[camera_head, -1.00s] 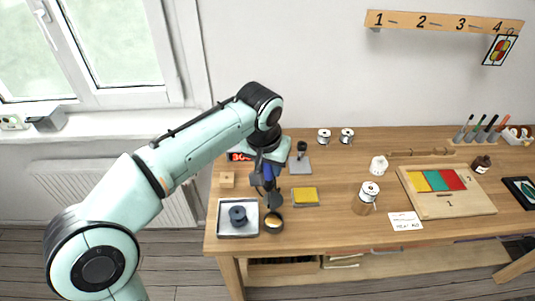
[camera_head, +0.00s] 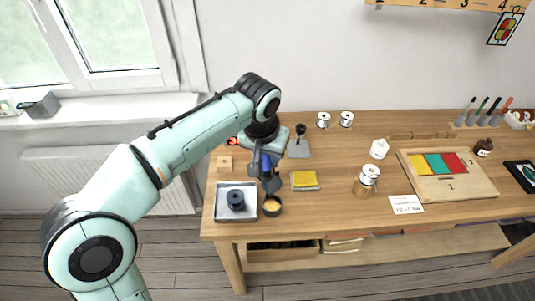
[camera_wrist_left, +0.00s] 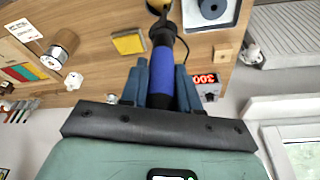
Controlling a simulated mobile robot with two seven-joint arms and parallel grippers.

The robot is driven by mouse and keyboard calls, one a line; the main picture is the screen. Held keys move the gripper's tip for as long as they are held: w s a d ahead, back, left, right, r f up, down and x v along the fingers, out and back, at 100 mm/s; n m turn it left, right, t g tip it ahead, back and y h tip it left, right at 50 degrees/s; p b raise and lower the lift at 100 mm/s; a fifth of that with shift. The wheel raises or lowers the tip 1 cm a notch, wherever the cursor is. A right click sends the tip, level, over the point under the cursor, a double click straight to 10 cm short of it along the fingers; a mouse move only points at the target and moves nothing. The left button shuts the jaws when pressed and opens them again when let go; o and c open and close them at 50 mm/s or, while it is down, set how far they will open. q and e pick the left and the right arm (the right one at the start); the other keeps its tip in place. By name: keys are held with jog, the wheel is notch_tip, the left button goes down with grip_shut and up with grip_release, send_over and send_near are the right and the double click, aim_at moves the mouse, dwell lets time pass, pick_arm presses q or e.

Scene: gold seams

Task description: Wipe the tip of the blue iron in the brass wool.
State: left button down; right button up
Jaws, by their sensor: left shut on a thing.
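My left gripper (camera_head: 264,158) is shut on the blue iron (camera_head: 266,168), whose blue handle points down toward the bench. In the left wrist view the blue handle (camera_wrist_left: 165,58) stands between the fingers (camera_wrist_left: 160,85), with its dark front end reaching toward the cup. The brass wool (camera_head: 272,205) is a golden patch in a small dark round cup at the front left of the bench. The iron's front end is just above or at this cup; the tip itself is hidden, and I cannot tell if it touches the wool. My right gripper is out of view.
A metal tray (camera_head: 222,213) with a dark spool (camera_head: 236,200) stands left of the cup. A yellow sponge (camera_head: 304,180) lies to its right. An iron stand (camera_head: 299,148) is behind. A red display (camera_wrist_left: 203,80) sits near the gripper.

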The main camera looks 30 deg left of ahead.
aim_at(269, 168)
pick_arm(q)
jog(key=shift+f, duration=0.1)
jog(key=shift+f+b, duration=1.05)
jog(key=shift+f, duration=0.55)
jog(key=shift+f+b, duration=0.3)
jog(key=shift+f, duration=0.3)
dwell(0.6)
jog(key=shift+d, duration=0.15)
dwell(0.8)
